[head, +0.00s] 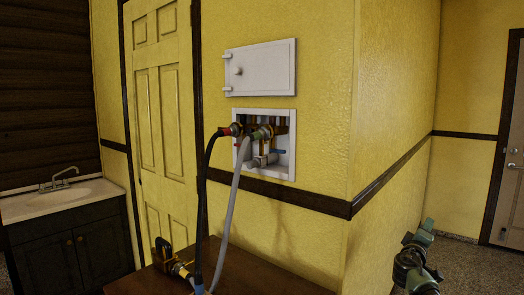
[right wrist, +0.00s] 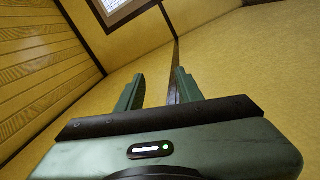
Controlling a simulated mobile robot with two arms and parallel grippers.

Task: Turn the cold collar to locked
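A white recessed wall box (head: 291,160) holds the hose connections. A grey hose (head: 234,190) rises to a grey-green collar (head: 262,132) at the box. A black hose (head: 205,190) rises to a dark collar with a red part (head: 234,129) to its left. A small blue lever (head: 277,152) shows low in the box. No marking on either collar can be read. My right gripper (head: 422,236) is at the lower right of the head view, well away from the box. In the right wrist view its two green fingers (right wrist: 159,78) stand apart with nothing between them.
A white hatch door (head: 262,68) is above the box. A wall corner stands between the box and my right gripper. A sink (head: 62,195) is at left.

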